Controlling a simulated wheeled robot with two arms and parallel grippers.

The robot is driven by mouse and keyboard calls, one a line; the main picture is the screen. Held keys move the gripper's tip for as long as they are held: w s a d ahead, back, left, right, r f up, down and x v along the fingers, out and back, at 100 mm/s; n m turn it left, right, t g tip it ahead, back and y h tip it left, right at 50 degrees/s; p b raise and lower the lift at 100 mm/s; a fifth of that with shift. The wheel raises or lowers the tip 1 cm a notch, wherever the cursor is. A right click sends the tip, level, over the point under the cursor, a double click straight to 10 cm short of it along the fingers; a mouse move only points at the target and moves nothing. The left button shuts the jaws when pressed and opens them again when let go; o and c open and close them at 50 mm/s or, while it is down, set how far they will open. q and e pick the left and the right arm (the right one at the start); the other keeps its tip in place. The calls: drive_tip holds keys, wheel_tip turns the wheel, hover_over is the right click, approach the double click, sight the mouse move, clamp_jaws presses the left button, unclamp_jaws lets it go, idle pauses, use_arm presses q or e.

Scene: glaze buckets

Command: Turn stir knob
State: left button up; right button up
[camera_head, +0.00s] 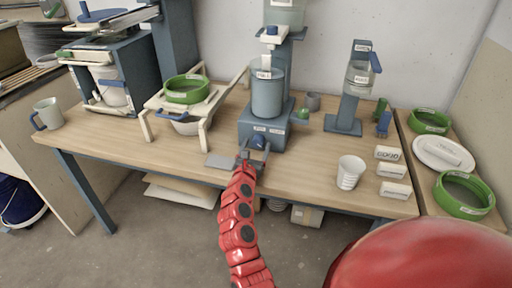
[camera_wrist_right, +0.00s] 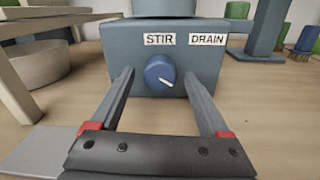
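The knob also shows in the head view (camera_head: 258,142). My right gripper (camera_wrist_right: 160,85) is open, its two fingers to the left and right of the knob, with visible gaps; I cannot tell how far the tips reach around it. The machine's blue-grey bucket (camera_head: 267,92) stands above the base. My left gripper is not in view.
A flat grey plate (camera_head: 220,161) lies left of the right gripper. A green ring (camera_head: 187,89) sits on a cream stand at left. A white cup (camera_head: 350,172) and labelled blocks (camera_head: 392,171) stand at right. A grey mug (camera_head: 47,113) is far left.

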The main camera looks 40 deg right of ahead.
clamp_jaws()
